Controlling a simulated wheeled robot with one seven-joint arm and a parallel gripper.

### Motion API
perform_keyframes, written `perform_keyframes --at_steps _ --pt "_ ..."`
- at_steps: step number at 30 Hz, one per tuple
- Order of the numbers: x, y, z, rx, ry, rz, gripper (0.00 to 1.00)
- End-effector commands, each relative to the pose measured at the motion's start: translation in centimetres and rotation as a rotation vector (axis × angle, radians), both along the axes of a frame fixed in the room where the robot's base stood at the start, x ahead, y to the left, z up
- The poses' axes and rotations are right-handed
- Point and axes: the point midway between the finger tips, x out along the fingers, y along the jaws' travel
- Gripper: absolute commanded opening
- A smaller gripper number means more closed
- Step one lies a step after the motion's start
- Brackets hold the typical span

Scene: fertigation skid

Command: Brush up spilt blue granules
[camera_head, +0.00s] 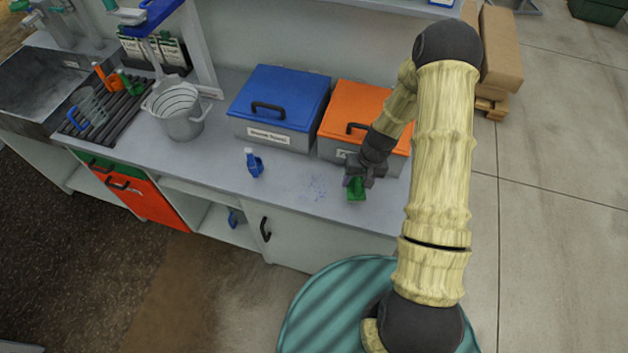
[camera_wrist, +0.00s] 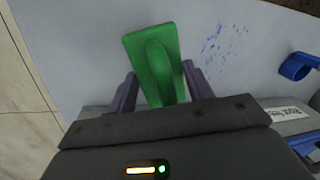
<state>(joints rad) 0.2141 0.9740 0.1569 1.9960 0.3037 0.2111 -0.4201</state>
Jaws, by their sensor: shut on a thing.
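Blue granules (camera_head: 318,187) lie scattered in a small patch on the grey worktop, near its front edge. They also show in the wrist view (camera_wrist: 225,42), to the right of my gripper. My gripper (camera_head: 355,179) is shut on a green brush (camera_head: 357,190). In the wrist view the brush (camera_wrist: 150,42) sits between my two dark fingers (camera_wrist: 161,85), its broad green back facing the camera. Its bristles are hidden, so I cannot tell whether it touches the worktop. The brush is just right of the granules in the head view, apart from them.
A small blue item (camera_head: 253,163) stands left of the granules. A blue-lidded bin (camera_head: 280,95) and an orange-lidded bin (camera_head: 355,108) stand behind. A grey bucket (camera_head: 182,122), a rack (camera_head: 105,103) and a sink (camera_head: 45,90) are further left.

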Motion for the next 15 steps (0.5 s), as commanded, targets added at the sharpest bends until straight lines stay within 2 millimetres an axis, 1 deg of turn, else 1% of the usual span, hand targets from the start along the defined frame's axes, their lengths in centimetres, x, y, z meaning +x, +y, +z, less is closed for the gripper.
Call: perform_keyframes --at_steps 2,5,8,11,12,14,15 --pt "0.0 0.1 0.1 0.0 -0.001 0.015 0.33" --pt "-0.1 0.8 0.3 0.0 0.0 0.104 0.33" --pt "-0.4 2.1 0.7 0.0 0.0 0.303 0.33" --pt "-0.8 3.7 1.2 0.0 -0.002 0.605 0.33" --pt "-1.0 4.5 1.4 0.001 0.0 0.746 0.33" --pt "-1.4 5.5 1.7 0.0 0.0 0.963 0.33" --pt "-1.6 6.2 1.9 0.0 0.002 1.107 0.33"
